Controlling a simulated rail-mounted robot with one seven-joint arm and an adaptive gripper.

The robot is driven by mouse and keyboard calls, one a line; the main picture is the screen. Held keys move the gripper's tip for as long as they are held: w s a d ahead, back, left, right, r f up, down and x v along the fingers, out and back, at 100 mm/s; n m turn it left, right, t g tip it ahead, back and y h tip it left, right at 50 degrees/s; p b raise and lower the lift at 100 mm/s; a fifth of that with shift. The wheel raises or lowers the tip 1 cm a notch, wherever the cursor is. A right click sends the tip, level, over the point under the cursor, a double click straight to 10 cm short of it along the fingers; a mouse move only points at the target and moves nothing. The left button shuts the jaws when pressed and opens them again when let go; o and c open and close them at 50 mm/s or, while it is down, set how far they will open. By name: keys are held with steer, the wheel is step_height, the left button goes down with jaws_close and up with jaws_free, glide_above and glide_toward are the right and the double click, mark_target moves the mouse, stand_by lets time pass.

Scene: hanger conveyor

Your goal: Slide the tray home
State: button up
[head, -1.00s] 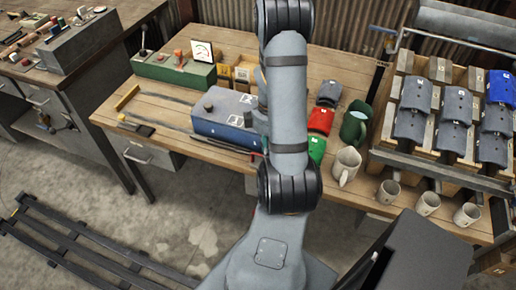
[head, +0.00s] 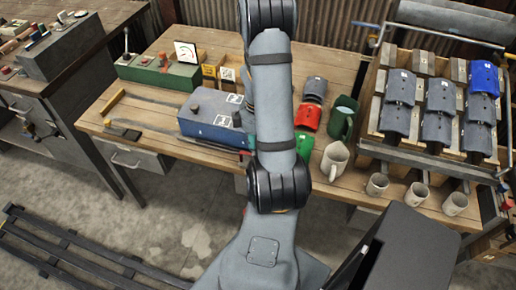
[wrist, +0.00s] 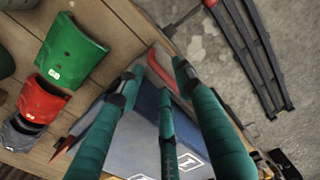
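A blue box with a grey top (head: 212,118), with a knob and white labels, sits on the bench at the right end of two dark rails (head: 160,133). It is the likeliest tray, though I cannot be sure. In the wrist view the blue box (wrist: 147,108) lies beneath my gripper (wrist: 160,78). Three teal fingers are spread, with their tips apart. A red curved bar (wrist: 160,68) at the box's end shows between the fingertips; I cannot tell whether they touch it. In the head view my arm hides most of the gripper and the box's right end.
Mugs (head: 377,185) line the front edge before a sloped rack (head: 372,120). A yellow bar (head: 113,101) marks the rails' left end.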

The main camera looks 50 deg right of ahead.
step_height(320, 180, up, 12)
stand_by(0.5)
stand_by(0.3)
step_height(320, 180, down, 12)
steer(key=shift+w+a, duration=0.2)
steer(key=shift+w, duration=0.3)
stand_by(0.3)
